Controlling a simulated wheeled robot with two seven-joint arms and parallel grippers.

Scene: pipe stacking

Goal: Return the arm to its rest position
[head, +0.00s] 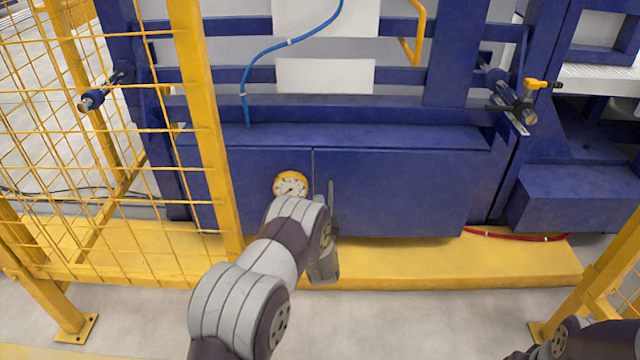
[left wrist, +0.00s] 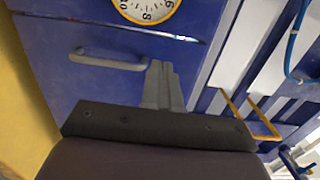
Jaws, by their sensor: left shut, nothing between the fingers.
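My left arm reaches from the bottom middle of the head view toward the blue cabinet. My left gripper (head: 331,188) points at the cabinet front, just right of the yellow-rimmed gauge; its hand is partly hidden behind my wrist. In the left wrist view the two grey fingers (left wrist: 162,72) are together with nothing between them. Whether the fingertips touch the cabinet I cannot tell. A piece of my right arm shows at the bottom right of the head view; its gripper is out of sight.
The blue cabinet (head: 400,195) carries a round gauge (head: 291,186) and, in the left wrist view, a grey handle (left wrist: 108,60) near the fingers. A yellow mesh fence (head: 215,140) stands left of my arm. A yellow plinth (head: 450,265) runs below; the floor in front is clear.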

